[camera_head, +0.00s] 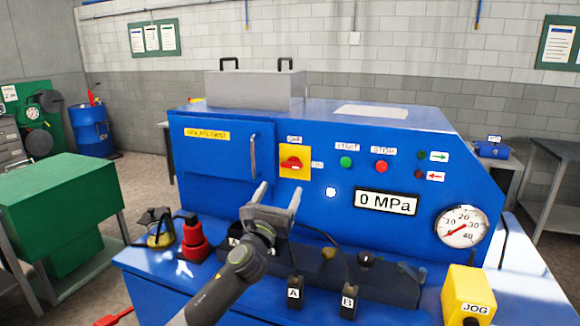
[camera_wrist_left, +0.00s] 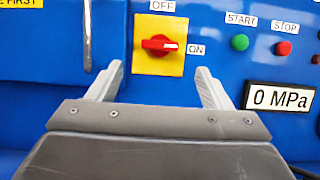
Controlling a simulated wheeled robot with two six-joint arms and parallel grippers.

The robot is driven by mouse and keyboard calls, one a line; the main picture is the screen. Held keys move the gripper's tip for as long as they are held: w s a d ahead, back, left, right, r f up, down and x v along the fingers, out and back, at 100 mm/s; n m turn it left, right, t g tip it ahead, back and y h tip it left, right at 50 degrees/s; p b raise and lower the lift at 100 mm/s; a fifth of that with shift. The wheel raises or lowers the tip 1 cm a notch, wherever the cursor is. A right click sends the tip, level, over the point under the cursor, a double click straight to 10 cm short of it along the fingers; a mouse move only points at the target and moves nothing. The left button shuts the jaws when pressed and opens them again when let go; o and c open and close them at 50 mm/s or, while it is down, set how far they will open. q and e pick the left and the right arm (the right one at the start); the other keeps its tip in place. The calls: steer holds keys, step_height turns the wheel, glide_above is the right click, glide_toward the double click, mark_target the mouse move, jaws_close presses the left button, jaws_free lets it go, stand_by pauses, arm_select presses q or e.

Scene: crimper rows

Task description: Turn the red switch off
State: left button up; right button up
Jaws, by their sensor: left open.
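The red switch (camera_head: 291,163) is a rotary knob on a yellow plate (camera_head: 301,174) on the blue machine's front. An OFF label sits above the plate and an ON label at its right. In the left wrist view the red switch (camera_wrist_left: 158,44) lies horizontal, its pale mark toward ON. My left gripper (camera_head: 279,190) is open and empty, below and in front of the switch. In the left wrist view its fingers (camera_wrist_left: 158,76) stand wide apart, pointing toward the panel on either side of the yellow plate. My right gripper is in neither view.
A green START button (camera_head: 346,161) and a red STOP button (camera_head: 381,167) are right of the switch, above a 0 MPa display (camera_head: 387,201). A door handle (camera_head: 254,155) juts out at left. The ledge holds a red tool (camera_head: 194,240) and a yellow JOG box (camera_head: 470,293).

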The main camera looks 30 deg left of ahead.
mark_target(290, 168)
arm_select(q)
steer(key=x, duration=0.4)
steer(key=shift+w+r+p, duration=0.25)
steer(key=shift+r+p, duration=0.05)
steer(key=shift+r, duration=0.1)
steer(key=x, duration=0.3)
steer(key=shift+f, duration=0.2)
steer(key=shift+w+a+r, duration=0.1)
steer(key=shift+w+r, duration=0.1)
steer(key=shift+w, duration=0.15)
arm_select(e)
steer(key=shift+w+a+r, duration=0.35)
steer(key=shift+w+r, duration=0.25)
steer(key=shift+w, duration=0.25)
arm_select(q)
steer(key=c, duration=1)
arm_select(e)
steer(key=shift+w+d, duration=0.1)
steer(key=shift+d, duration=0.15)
